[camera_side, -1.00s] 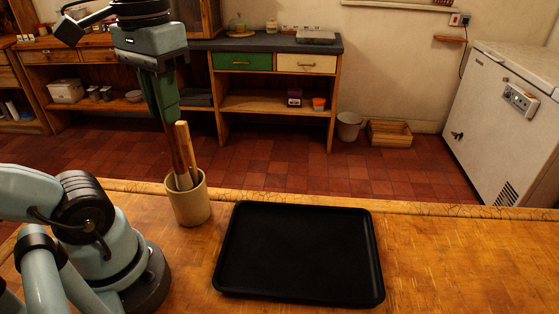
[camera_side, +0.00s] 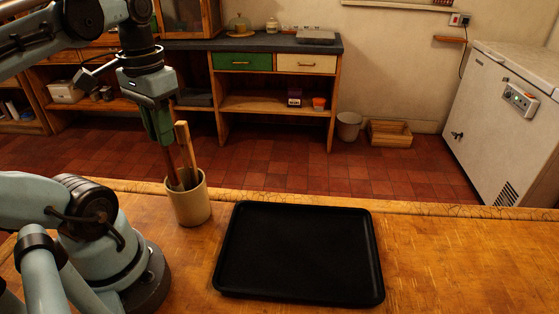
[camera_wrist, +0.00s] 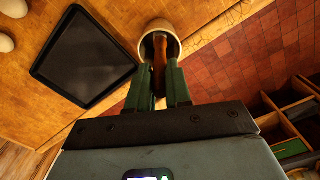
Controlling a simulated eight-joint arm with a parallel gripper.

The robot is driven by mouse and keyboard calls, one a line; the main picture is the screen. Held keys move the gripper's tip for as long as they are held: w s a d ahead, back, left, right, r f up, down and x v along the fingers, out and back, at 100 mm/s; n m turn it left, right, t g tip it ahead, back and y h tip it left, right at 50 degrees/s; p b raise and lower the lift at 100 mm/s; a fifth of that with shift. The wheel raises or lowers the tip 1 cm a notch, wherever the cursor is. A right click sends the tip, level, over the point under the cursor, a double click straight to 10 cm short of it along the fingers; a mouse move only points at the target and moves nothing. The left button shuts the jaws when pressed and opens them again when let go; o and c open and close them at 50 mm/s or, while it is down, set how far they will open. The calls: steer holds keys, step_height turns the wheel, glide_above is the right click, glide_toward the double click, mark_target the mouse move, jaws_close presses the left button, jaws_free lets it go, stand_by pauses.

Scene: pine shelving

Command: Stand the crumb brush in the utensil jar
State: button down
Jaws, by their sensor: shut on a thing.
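The utensil jar (camera_side: 189,207) is a cream cylinder standing upright on the wooden worktop, left of a black tray. It also shows at the top of the wrist view (camera_wrist: 150,27). My gripper (camera_side: 164,143) is above the jar's left side, pointing down, shut on the brown handle of the crumb brush (camera_side: 170,164). The brush is slightly tilted, its lower end inside the jar's mouth and partly hidden by the wall. In the wrist view the handle (camera_wrist: 159,75) runs from between my green fingers (camera_wrist: 159,63) into the jar. I cannot tell whether it touches the bottom.
A paler wooden utensil (camera_side: 186,147) stands in the jar, close right of the brush. The black tray (camera_side: 300,255) lies flat and empty to the right. The worktop's back edge runs just behind the jar. The worktop right of the tray is clear.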

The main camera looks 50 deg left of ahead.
steer(key=shift+f, duration=0.4)
steer(key=shift+f, duration=0.5)
steer(key=c, duration=1.1)
jaws_free()
steer(key=shift+o, duration=0.2)
